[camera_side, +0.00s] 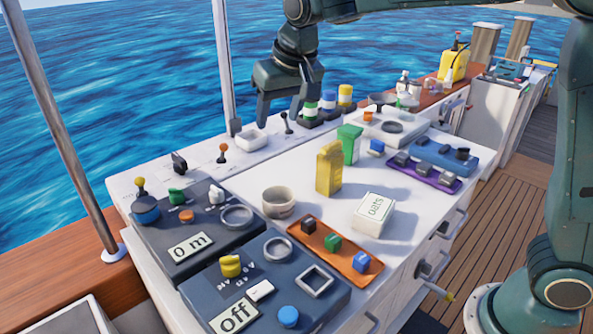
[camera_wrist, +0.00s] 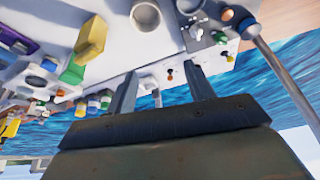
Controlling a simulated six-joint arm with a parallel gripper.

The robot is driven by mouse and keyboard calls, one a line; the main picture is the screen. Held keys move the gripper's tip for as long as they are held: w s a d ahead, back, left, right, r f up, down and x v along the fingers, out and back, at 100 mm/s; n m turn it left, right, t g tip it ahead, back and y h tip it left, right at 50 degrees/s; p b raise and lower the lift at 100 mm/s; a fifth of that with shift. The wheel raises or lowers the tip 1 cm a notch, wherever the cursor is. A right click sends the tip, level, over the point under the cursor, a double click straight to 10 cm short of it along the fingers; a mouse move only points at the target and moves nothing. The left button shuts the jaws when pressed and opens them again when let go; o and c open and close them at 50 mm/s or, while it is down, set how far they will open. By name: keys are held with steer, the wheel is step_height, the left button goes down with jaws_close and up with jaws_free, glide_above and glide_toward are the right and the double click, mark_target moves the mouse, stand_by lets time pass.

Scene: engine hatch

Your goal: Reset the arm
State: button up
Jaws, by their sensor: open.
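My gripper (camera_side: 278,110) is at the back edge of the white counter (camera_side: 285,185), above it and beside a small white dish (camera_side: 250,139). Its two fingers are apart and point down. The arm reaches in from the upper right over the counter.
A yellow box (camera_side: 329,168), a green box (camera_side: 349,143), a bowl (camera_side: 279,202) and an oats box (camera_side: 373,214) stand on the counter. Orange (camera_side: 335,248) and purple (camera_side: 422,171) trays hold blocks. Dark panels (camera_side: 262,285) fill the front left. Banded cylinders (camera_side: 328,102) stand beside my gripper.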

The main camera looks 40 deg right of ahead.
steer(key=s+d+f, duration=0.1)
steer(key=s+d, duration=0.2)
steer(key=s, duration=0.7)
steer(key=s+d+f+n, duration=0.1)
steer(key=s+d, duration=0.2)
steer(key=s, duration=0.7)
steer(key=s+d+f+n+t, duration=0.1)
steer(key=s+d, duration=0.3)
steer(key=s, duration=0.6)
steer(key=shift+y, duration=0.4)
steer(key=shift+d, duration=0.1)
